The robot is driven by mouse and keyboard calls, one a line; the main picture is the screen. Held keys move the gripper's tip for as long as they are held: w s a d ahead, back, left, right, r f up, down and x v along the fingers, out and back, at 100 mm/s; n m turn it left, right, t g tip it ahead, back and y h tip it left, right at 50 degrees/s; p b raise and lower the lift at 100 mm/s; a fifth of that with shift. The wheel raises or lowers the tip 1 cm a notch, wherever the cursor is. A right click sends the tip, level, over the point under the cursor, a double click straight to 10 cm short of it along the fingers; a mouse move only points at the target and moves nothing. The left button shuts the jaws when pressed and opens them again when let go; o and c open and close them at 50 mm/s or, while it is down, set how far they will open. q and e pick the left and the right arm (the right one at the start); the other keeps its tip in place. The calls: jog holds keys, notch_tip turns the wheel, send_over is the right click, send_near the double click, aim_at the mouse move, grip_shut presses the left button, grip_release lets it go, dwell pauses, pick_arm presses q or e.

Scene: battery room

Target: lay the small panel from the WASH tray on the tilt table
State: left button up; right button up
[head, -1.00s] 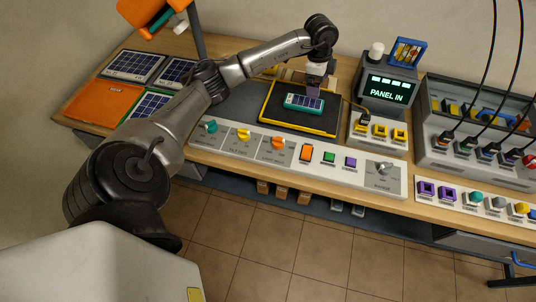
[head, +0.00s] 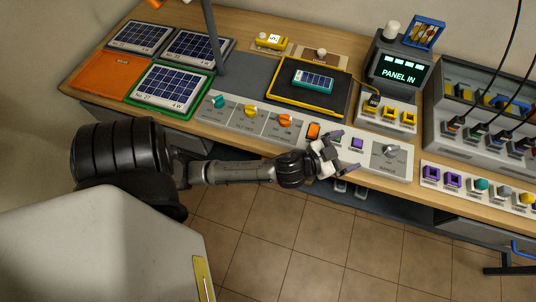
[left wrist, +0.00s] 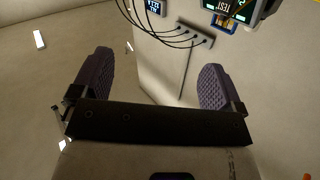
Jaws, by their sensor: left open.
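The small panel (head: 312,80), dark blue cells in a teal frame, lies on the black top of the tilt table (head: 283,99), which has a yellow edge. The panel is apart from any gripper. An empty orange tray (head: 102,74) is at the left; no WASH label is readable. My right gripper is not in view.
Three larger panels in trays, one tray green-rimmed (head: 210,95), lie at the left. A display (head: 398,70) reads "PANEL IN". The control strip (head: 240,122) with knobs and buttons runs along the front edge. A socket unit with cables (head: 480,130) stands at the right.

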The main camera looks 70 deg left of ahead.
pick_arm(q)
jog(key=s+d+f+g, duration=0.2)
jog(key=s+f+g, duration=0.1)
jog(key=s, duration=0.5)
jog(key=s+d+f+g+h, duration=0.1)
jog(key=s+f+g, duration=0.3)
jog(key=s+g, duration=0.2)
jog(key=s+d+f+m+g, duration=0.1)
jog(key=s+f+g, duration=0.3)
jog(key=s, duration=0.5)
jog(key=shift+s+d+f+g, duration=0.25)
jog(key=shift+s+d+g, duration=0.1)
jog(key=shift+d, duration=0.5)
